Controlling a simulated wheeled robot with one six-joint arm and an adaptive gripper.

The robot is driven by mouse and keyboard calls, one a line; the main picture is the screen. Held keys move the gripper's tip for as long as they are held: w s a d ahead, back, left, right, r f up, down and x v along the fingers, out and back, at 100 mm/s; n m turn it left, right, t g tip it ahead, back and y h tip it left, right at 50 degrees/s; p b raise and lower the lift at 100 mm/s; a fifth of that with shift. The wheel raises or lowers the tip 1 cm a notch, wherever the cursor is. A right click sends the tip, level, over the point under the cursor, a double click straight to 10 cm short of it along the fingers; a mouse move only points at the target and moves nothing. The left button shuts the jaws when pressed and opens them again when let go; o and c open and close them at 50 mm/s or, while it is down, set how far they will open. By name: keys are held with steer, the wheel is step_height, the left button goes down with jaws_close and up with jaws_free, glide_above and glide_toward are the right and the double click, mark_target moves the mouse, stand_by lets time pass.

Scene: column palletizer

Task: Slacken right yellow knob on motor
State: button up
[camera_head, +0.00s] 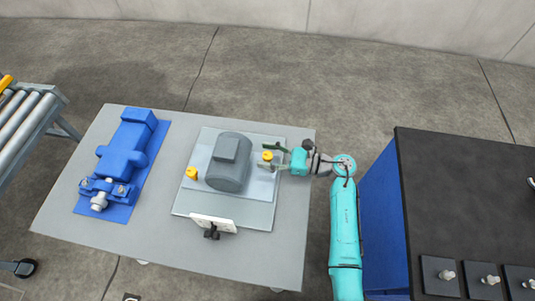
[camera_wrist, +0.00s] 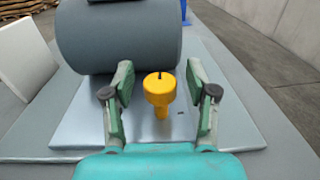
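The grey motor (camera_head: 229,162) sits on a light plate on the table. A yellow knob (camera_head: 267,156) stands at its right side, and a second yellow knob (camera_head: 192,173) at its left side. My gripper (camera_head: 271,158) reaches in from the right, level with the right knob. In the wrist view my gripper (camera_wrist: 160,88) is open, with one green-padded finger on each side of the right yellow knob (camera_wrist: 160,90). Gaps show between the knob and both fingers. The knob is upright on a yellow stem, with a dark mark on its top. The motor body (camera_wrist: 118,38) is behind it.
A blue machine (camera_head: 125,155) lies on a blue mat at the table's left. A small white panel on a stand (camera_head: 214,223) is in front of the motor. A dark-topped blue cabinet (camera_head: 460,200) stands to the right. A roller conveyor (camera_head: 25,115) is at far left.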

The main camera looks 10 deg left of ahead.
steer(key=shift+s+d, duration=0.2)
steer(key=shift+d, duration=1.7)
steer(key=shift+s+d, duration=0.15)
steer(key=shift+d, duration=1.7)
